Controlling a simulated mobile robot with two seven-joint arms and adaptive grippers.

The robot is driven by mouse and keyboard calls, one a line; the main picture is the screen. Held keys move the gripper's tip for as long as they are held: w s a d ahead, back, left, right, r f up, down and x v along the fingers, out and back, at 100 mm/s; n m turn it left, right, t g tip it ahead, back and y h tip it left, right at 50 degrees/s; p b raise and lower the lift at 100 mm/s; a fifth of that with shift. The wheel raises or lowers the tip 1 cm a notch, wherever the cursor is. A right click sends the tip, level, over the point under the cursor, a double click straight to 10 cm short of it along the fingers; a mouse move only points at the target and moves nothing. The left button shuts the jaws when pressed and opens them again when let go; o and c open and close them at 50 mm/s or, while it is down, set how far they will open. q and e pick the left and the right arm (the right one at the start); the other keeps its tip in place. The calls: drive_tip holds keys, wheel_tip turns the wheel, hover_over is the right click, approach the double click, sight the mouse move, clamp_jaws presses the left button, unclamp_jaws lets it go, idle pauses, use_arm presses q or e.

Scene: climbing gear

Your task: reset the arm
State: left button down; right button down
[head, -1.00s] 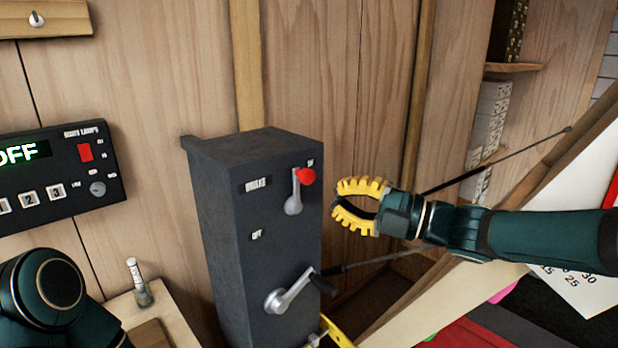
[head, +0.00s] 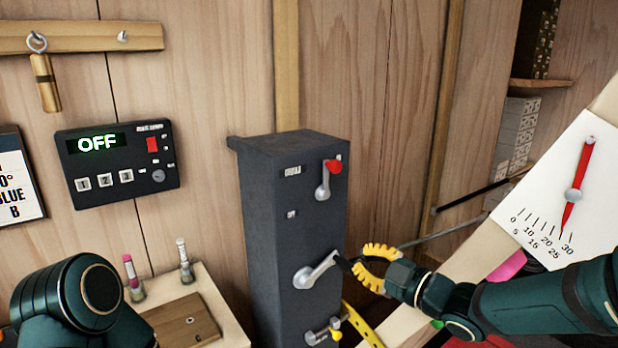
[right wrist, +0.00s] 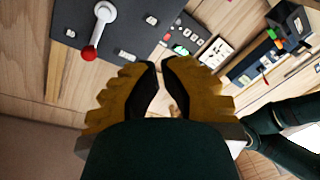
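In the head view my right gripper (head: 361,260) is at the right side of the dark grey box, beside the black handle of the crank (head: 318,270). Its yellow fingers are partly apart. The handle end is close to the fingertips, and I cannot tell whether they touch. In the right wrist view the fingers (right wrist: 161,65) show a narrow gap with nothing clearly held. A lever with a red knob (head: 333,167) is higher on the box, knob up; it also shows in the right wrist view (right wrist: 90,53). My left gripper is out of view; only my left arm shows, lower left.
The grey box (head: 275,200) stands against the wooden wall. A control panel (head: 117,163) reading OFF hangs left. A white dial board (head: 560,190) with a red pointer near 30 is at right. A small wooden stand (head: 225,320) holds two small bottles. A yellow strip is below the gripper.

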drive_tip(key=s+f+m+g+h+b, duration=0.1)
drive_tip(key=s+f+m+g+h, duration=0.15)
drive_tip(key=f+m, duration=0.75)
drive_tip(key=s+f+m+g+h+b, duration=0.1)
drive_tip(key=s+f+m+g+h, duration=0.2)
drive_tip(key=f, duration=1.5)
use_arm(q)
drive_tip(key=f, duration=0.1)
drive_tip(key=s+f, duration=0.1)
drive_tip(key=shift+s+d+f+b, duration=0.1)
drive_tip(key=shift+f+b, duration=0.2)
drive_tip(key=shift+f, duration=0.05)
use_arm(e)
drive_tip(key=s+f+m+g+h, duration=0.2)
drive_tip(key=s+f+m+g, duration=0.3)
drive_tip(key=s+f, duration=0.9)
drive_tip(key=shift+s+a+f+m+h, duration=0.4)
drive_tip(key=shift+s+m, duration=0.3)
drive_tip(key=shift+s, duration=0.25)
